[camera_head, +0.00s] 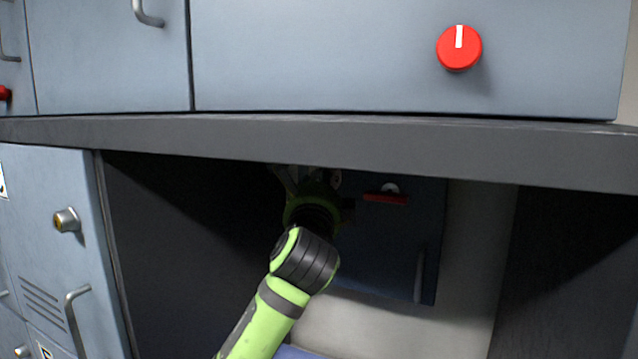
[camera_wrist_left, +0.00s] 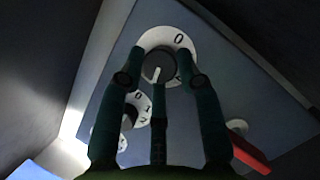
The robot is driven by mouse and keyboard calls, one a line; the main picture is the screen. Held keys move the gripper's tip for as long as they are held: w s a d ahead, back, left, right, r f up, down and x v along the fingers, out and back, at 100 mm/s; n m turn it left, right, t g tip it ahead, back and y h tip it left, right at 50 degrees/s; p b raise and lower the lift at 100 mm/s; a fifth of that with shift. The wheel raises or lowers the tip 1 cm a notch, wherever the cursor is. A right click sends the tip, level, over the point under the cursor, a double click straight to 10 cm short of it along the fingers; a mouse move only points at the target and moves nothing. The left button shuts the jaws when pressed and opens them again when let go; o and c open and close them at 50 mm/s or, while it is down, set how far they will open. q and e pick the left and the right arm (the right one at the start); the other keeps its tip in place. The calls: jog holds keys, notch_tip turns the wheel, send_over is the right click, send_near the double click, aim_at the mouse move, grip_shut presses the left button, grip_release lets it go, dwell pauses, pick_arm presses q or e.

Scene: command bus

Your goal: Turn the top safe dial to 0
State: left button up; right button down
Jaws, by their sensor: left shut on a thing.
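The dark blue safe (camera_head: 385,250) sits inside the shelf opening in the head view. Its top dial shows in the left wrist view as a grey knob (camera_wrist_left: 151,62) on a white ring (camera_wrist_left: 158,36). The 0 is at the ring's upper right, while the knob's short white mark appears low on its face, away from the 0. My left gripper (camera_head: 308,182) reaches into the opening. In the left wrist view its fingers (camera_wrist_left: 160,66) are shut around the top dial's knob. In the head view the gripper hides the dials. My right gripper is not in view.
A second dial (camera_wrist_left: 130,113) and part of a third (camera_wrist_left: 121,143) lie below in the left wrist view. A red handle (camera_head: 385,198) is on the safe's front. A shelf edge (camera_head: 330,138) overhangs the arm. A red knob (camera_head: 459,48) is on the cabinet above.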

pick_arm(q)
jog(key=shift+s+a+r, duration=0.1)
jog(key=shift+r, duration=0.4)
jog(key=o, duration=1.1)
jog(key=shift+f, duration=0.3)
jog(key=shift+s+f, duration=0.1)
jog(key=shift+s, duration=0.1)
jog(key=s+f, duration=0.2)
jog(key=s, duration=0.9)
jog(key=shift+s+a, duration=0.15)
jog(key=shift+a, duration=0.2)
